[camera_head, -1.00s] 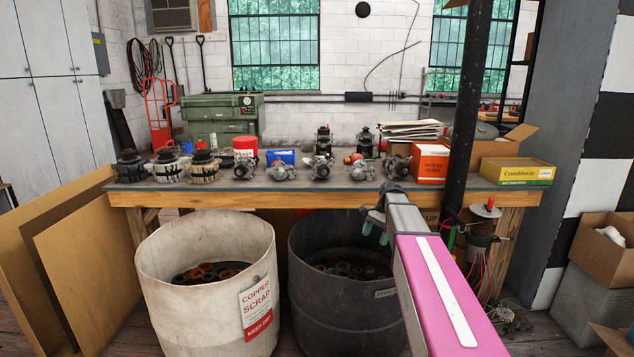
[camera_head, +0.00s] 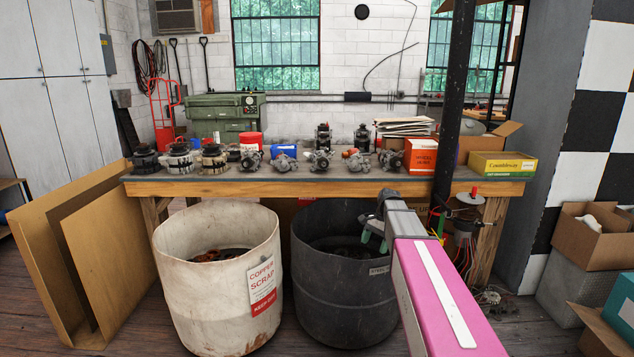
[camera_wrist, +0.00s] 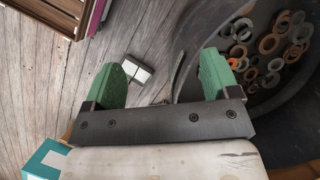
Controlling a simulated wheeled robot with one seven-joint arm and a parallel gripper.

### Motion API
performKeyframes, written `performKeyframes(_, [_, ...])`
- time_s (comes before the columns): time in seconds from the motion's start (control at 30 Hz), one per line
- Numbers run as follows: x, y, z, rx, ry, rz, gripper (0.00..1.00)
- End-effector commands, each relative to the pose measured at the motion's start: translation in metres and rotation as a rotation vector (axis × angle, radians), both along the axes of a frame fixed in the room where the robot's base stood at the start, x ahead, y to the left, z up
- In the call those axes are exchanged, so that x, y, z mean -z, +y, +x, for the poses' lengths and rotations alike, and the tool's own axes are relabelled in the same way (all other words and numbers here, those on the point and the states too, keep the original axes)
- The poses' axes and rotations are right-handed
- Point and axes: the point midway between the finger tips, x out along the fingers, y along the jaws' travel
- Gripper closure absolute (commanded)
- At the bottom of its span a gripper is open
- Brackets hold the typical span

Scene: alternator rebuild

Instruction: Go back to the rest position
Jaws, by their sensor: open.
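My gripper (camera_head: 374,238) has green fingers and hangs at the end of my pink and grey arm, over the right side of the dark bin (camera_head: 335,290). In the wrist view my gripper (camera_wrist: 165,85) has its two green fingers well apart with nothing between them. Bare wooden floor and a small pale block (camera_wrist: 137,69) show beyond the fingers. The dark bin (camera_wrist: 195,70) also shows at the right of the wrist view, with several metal rings (camera_wrist: 270,45) in it.
A white copper scrap bin (camera_head: 190,290) stands left of the dark bin. Behind both is a workbench (camera_head: 240,187) with alternators, boxes and papers. A black post (camera_head: 450,110) rises at its right. Cardboard sheets (camera_head: 100,270) lean at the left; cartons (camera_head: 590,240) stand at the right.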

Motion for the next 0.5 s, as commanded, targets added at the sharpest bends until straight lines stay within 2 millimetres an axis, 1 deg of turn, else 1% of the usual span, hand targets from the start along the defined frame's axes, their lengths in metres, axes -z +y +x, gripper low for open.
performKeyframes(0.03, [0.005, 0.002, -0.009, -0.017, -0.007, -0.004, 0.19])
performKeyframes(0.17, [0.020, 0.006, -0.027, -0.074, -0.040, -0.015, 0.19])
performKeyframes(0.27, [0.034, 0.009, -0.045, -0.133, -0.072, -0.027, 0.19])
performKeyframes(0.37, [0.049, 0.013, -0.067, -0.206, -0.107, -0.042, 0.19])
performKeyframes(0.47, [0.066, 0.017, -0.094, -0.299, -0.150, -0.061, 0.19])
performKeyframes(0.5, [0.074, 0.019, -0.107, -0.345, -0.168, -0.072, 0.19])
